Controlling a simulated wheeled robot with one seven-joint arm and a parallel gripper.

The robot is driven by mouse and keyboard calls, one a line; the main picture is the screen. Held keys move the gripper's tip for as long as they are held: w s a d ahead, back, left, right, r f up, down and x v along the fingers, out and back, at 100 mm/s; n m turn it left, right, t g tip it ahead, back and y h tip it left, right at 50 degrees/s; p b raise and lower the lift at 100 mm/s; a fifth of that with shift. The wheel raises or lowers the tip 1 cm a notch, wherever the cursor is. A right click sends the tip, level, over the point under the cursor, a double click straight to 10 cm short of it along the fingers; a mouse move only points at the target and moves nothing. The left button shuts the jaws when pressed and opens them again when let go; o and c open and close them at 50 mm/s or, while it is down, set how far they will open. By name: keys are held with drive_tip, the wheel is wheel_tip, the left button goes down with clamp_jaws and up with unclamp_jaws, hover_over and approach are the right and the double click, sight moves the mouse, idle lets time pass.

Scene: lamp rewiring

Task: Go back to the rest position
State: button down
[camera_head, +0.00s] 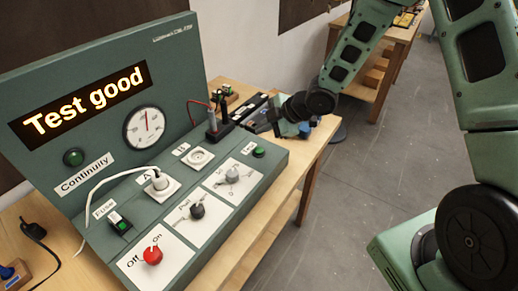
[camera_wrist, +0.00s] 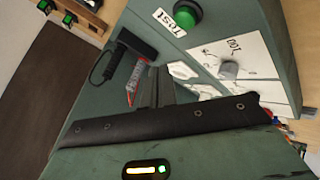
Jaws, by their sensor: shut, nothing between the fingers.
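My gripper (camera_head: 262,124) is at the right end of the green test bench (camera_head: 60,60), above the wooden table. It is shut with nothing between its fingers. In the wrist view its dark fingers (camera_wrist: 152,92) point towards the bench, near the green Test button (camera_wrist: 187,15) and a grey knob (camera_wrist: 228,69). My arm reaches in from the upper right in the head view. The bench display (camera_head: 82,101) reads "Test good".
A white plug (camera_head: 159,180) sits in socket A, its cable hanging left. Socket B (camera_head: 197,157) is empty. Red and black probes (camera_head: 217,110) stand beside my gripper. A red knob (camera_head: 152,255) is at the front. Grey floor (camera_head: 350,210) lies open at right.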

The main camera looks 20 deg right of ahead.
drive_tip(key=shift+a, duration=0.1)
idle(0.3)
drive_tip(key=s+a+r+m+g+h+b, duration=0.2)
drive_tip(key=s+m, duration=0.1)
drive_tip(key=s, duration=0.8)
drive_tip(key=s+a+r+m+g+h+b, duration=0.2)
drive_tip(key=s+r+m, duration=0.1)
drive_tip(key=s, duration=0.7)
drive_tip(key=s+a+r+m+g+h+b, duration=0.2)
drive_tip(key=s+a+r+m, duration=0.1)
drive_tip(key=s, duration=0.8)
drive_tip(key=shift+s+m, duration=0.35)
drive_tip(key=shift+m, duration=0.55)
